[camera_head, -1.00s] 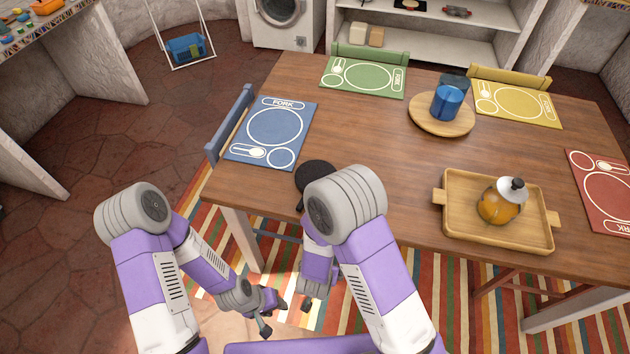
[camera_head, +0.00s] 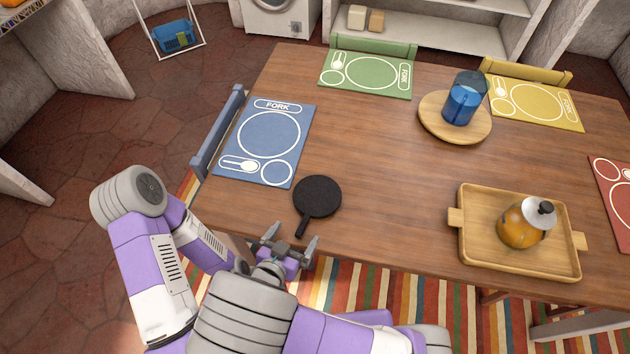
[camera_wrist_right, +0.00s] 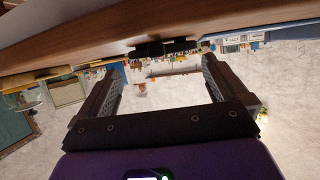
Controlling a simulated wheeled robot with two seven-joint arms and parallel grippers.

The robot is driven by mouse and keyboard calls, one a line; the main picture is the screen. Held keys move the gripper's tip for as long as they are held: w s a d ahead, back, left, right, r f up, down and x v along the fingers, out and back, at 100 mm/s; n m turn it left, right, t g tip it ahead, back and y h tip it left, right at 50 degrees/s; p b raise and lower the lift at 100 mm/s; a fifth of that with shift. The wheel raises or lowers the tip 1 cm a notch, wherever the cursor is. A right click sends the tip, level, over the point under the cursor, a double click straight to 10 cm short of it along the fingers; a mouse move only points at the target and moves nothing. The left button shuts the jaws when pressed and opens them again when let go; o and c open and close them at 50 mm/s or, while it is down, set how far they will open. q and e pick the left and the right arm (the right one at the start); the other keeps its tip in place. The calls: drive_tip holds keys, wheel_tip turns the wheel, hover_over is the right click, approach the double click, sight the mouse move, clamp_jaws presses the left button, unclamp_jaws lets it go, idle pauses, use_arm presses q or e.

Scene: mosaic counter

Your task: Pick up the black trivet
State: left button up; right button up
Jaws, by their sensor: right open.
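The black trivet (camera_head: 318,196) is round and flat with a short handle. It lies on the wooden table (camera_head: 390,190) near the front edge, its handle pointing toward me.
A blue placemat (camera_head: 262,172) lies left of the trivet. A wooden tray (camera_head: 470,250) with an orange jar (camera_head: 520,230) stands to the right. A round board (camera_head: 432,122) with blue cups (camera_head: 461,105) is farther back. The tabletop around the trivet is clear.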

sight(306, 218)
drive_tip(key=shift+w+d+f, duration=0.25)
drive_tip(key=shift+w+f, duration=0.05)
drive_tip(key=shift+w, duration=0.25)
drive_tip(key=shift+w+d+f+b, duration=0.25)
drive_tip(key=shift+w+d+b, duration=0.2)
drive_tip(key=shift+b, duration=0.2)
drive_tip(key=b+x, duration=0.1)
drive_tip(key=x, duration=0.2)
drive_tip(key=shift+w+d+r+b, duration=0.1)
drive_tip(key=shift+w+b, duration=0.3)
drive_tip(key=shift+w+d, duration=0.2)
drive_tip(key=shift+w, duration=0.2)
clamp_jaws()
